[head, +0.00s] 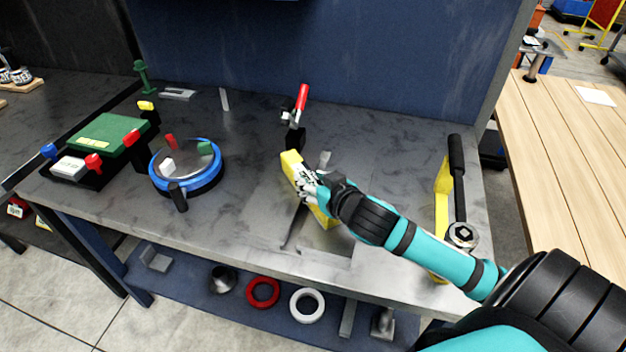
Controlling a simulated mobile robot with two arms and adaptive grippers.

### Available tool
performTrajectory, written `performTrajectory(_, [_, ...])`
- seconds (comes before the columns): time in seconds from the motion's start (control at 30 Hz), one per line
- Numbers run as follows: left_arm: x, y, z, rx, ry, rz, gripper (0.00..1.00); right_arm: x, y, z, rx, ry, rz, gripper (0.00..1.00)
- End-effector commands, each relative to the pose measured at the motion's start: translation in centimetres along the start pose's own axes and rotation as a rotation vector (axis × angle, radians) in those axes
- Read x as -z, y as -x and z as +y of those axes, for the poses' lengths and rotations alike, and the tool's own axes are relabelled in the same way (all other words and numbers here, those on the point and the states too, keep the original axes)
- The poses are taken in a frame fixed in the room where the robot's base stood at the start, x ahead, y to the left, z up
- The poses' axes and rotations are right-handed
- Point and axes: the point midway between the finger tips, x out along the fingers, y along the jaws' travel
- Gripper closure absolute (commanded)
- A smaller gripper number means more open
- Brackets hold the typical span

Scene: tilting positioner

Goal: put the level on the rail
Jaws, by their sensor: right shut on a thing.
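My right gripper (312,188) is over the middle of the bench and shut on a yellow bar-shaped thing with dark and white markings, which looks like the level (291,163). The level slants from upper left to lower right, and the fingers hide its middle. Its lower end shows below the gripper; I cannot tell whether it touches what is under it. A narrow grey strip (294,230) by a flat plate just below may be the rail, but this is not clear. My left gripper is not in view.
A red-handled clamp (301,98) stands behind the level. A blue ring fixture (207,177) and a green-topped box (105,132) are on the left. A black-handled wrench (457,175) lies beside a yellow piece (442,190) on the right.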

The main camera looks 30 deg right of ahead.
Motion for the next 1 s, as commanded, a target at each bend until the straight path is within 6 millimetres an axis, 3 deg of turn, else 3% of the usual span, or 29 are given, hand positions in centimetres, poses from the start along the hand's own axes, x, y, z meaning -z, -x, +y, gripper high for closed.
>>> performTrajectory(0.2, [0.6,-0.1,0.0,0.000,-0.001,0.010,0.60,-0.1,-0.1,0.0,0.001,-0.001,0.005,1.00])
performTrajectory(0.23, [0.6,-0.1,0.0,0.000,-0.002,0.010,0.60,-0.2,-0.1,0.0,0.000,-0.001,0.000,0.59])
performTrajectory(0.4, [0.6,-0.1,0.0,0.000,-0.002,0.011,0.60,-0.2,-0.1,0.0,0.000,0.000,0.000,0.39])
performTrajectory(0.77, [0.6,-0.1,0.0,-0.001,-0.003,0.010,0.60,0.0,0.4,0.0,0.001,0.001,0.000,0.39])
performTrajectory(1.0, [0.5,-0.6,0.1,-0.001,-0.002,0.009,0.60,-0.2,4.8,-0.1,0.002,0.000,-0.001,0.39])
